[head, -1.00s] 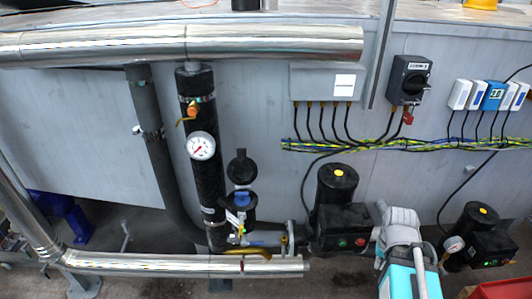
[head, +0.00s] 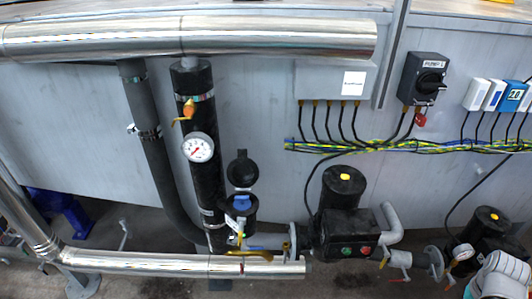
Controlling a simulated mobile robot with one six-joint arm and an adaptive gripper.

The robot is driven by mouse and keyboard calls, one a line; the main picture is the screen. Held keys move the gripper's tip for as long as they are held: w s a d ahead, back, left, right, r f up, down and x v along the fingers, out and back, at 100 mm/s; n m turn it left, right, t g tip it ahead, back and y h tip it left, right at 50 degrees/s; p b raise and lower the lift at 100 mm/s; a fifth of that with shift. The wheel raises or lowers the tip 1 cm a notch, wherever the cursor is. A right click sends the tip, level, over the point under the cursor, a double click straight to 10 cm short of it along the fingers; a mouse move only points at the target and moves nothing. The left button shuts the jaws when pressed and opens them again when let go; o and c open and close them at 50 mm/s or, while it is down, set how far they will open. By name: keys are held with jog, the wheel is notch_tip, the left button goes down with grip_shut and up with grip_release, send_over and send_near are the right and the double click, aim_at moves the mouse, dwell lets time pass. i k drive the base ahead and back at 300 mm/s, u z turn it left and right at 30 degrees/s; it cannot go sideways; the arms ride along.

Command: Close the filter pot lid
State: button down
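The filter pot (head: 238,228) is a small black pot low on the pipework, left of the middle in the head view. Something blue shows at its top. Its round black lid (head: 242,168) stands raised above the pot, tilted up near the wall, so the pot is open. A white tag hangs at the pot's front. Part of my arm (head: 500,278) shows at the lower right corner, well apart from the pot. My gripper's fingers are not visible.
A silver pipe (head: 170,262) runs low in front of the pot. A black column with a pressure gauge (head: 198,148) stands left of it. A black pump (head: 345,232) stands to its right. Cables (head: 400,146) run along the grey wall above.

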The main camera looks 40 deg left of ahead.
aim_at(243, 173)
jog(key=z, duration=1.3)
jog(key=i, duration=0.15)
jog(key=u, duration=2.9)
jog(key=i, duration=0.35)
jog(key=z, duration=0.15)
